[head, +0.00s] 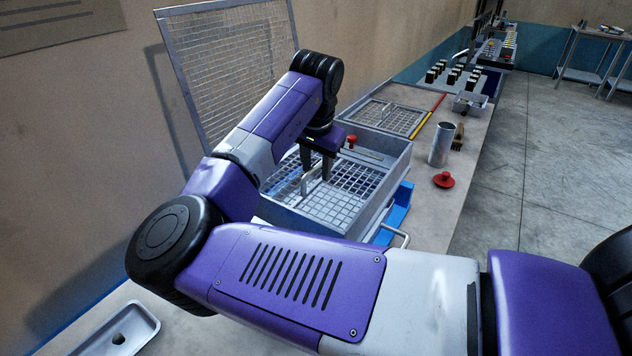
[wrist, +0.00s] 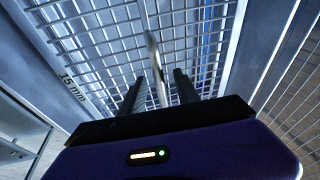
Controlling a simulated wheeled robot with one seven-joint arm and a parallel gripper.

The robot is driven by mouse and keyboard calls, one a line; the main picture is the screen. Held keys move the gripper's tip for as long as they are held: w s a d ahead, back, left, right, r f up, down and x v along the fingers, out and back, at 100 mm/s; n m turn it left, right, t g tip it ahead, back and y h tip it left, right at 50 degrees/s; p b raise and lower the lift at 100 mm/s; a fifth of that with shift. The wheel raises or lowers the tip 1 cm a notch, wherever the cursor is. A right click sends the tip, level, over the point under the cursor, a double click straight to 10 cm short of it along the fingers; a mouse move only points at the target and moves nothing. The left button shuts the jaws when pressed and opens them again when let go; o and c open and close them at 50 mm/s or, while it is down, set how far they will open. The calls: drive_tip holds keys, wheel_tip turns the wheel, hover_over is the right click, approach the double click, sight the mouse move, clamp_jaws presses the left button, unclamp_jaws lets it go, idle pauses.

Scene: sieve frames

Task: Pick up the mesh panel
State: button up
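A grey mesh panel (head: 335,204) with square openings lies in a metal box (head: 375,206). A light bar handle (head: 312,177) stands up from it. The panel fills much of the wrist view (wrist: 105,45), beside a "15 mm" mark. My gripper (head: 317,176) is over the panel, pointing down at the handle. In the wrist view, the two dark fingers (wrist: 160,90) are apart, with the handle (wrist: 154,58) between them and a gap showing on each side. My arm hides part of the box's near left side.
A large framed mesh screen (head: 225,60) leans on the wall behind. A framed mesh (head: 388,117) lies flat beyond the box. A metal cylinder (head: 441,145), a brush (head: 458,138) and a red knob (head: 443,180) stand right on the bench (head: 480,140). A blue piece (head: 400,207) adjoins the box.

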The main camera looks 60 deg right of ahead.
drive_tip(key=shift+d+f, duration=0.1)
drive_tip(key=shift+f, duration=0.35)
clamp_jaws()
